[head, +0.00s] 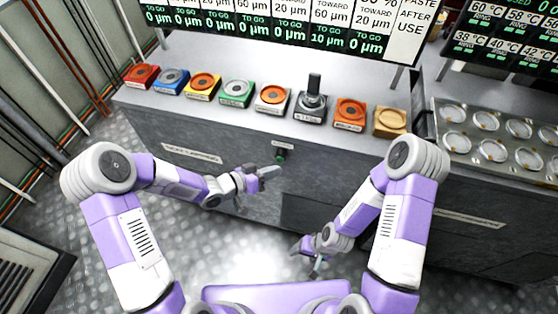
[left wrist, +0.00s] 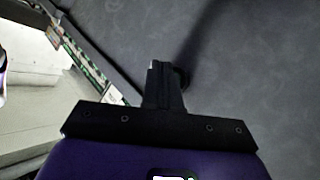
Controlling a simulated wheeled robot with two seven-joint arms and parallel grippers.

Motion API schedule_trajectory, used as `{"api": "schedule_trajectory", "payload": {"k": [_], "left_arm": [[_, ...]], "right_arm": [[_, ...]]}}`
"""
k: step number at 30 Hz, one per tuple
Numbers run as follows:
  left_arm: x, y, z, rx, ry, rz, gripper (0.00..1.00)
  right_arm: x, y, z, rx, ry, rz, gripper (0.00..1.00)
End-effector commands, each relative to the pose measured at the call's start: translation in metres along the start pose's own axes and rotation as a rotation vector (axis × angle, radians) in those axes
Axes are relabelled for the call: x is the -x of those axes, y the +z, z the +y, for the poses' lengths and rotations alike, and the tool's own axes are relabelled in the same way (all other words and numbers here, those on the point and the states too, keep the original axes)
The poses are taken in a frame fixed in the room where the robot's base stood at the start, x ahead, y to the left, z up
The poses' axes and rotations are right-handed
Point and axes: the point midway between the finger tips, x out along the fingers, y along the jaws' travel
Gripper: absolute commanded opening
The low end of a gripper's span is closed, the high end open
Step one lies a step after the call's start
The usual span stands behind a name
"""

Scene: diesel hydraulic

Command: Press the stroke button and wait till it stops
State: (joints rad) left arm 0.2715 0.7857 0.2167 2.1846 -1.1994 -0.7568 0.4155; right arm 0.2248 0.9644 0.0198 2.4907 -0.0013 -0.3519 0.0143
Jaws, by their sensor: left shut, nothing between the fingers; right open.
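My left gripper (head: 268,172) is shut and empty, just below and left of the button in the head view. Contact with the button cannot be told. In the left wrist view the shut fingers (left wrist: 165,82) point at a grey surface, with a dark round part (left wrist: 182,76) partly hidden behind them. My right gripper (head: 310,264) is open and empty, low in front of the bench.
On the bench top (head: 215,112) stands a row of several coloured pads with discs and a dark upright post (head: 313,92). A tray of round cups (head: 490,150) is at the right. Display boards (head: 290,30) hang above.

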Motion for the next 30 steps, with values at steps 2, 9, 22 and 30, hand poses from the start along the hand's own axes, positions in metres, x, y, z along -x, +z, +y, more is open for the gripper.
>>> {"api": "schedule_trajectory", "payload": {"k": [2,9,22,30], "left_arm": [[0.0,0.0,0.0,0.0,0.0,0.0,0.0],[-0.0007,-0.0006,-0.0005,0.0,0.0,0.0,0.0],[-0.0059,-0.0043,-0.0045,0.0,0.0,0.0,0.0],[-0.0067,-0.0048,-0.0049,0.0,0.0,0.0,0.0]], "right_arm": [[0.0,0.0,0.0,0.0,0.0,0.0,0.68],[0.0003,0.0,-0.0001,0.0,0.0,0.0,0.68],[0.0015,0.0001,-0.0005,0.0,0.0,0.0,0.68],[0.0017,0.0001,-0.0006,0.0,0.0,0.0,0.68]]}}
